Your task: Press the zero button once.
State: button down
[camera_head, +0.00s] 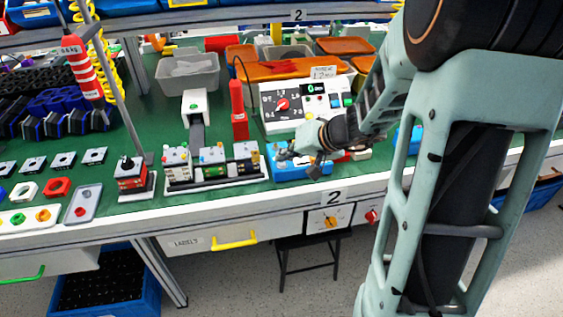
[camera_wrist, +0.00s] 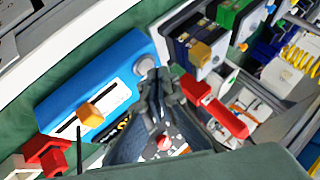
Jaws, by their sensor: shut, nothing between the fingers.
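A blue box (camera_head: 300,168) lies on the green bench below my gripper (camera_head: 298,155). In the wrist view the blue box (camera_wrist: 75,82) has a white strip with an orange knob (camera_wrist: 92,116). A pale grey round button (camera_wrist: 145,65) is at its right end. My gripper (camera_wrist: 152,80) is shut and empty, its fingertips close beside that round button. I cannot tell whether they touch it. No zero label is readable on it. Behind stands a white panel (camera_head: 268,117) with a red rotary knob (camera_head: 283,104), a dark display and small coloured buttons, partly hidden by my gripper.
A red upright block (camera_head: 239,110) and a row of small modules (camera_head: 213,158) stand left of the blue box. Grey and orange bins (camera_head: 188,75) are behind. Small red and white pieces (camera_wrist: 45,155) lie near the blue box. The bench's front edge (camera_head: 260,192) is close.

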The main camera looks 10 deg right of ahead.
aim_at(285, 164)
jog(key=shift+r, duration=0.5)
jog(key=shift+r, duration=0.1)
jog(key=shift+r+p, duration=1.5)
jog(key=shift+r, duration=0.9)
jog(key=shift+d, duration=0.1)
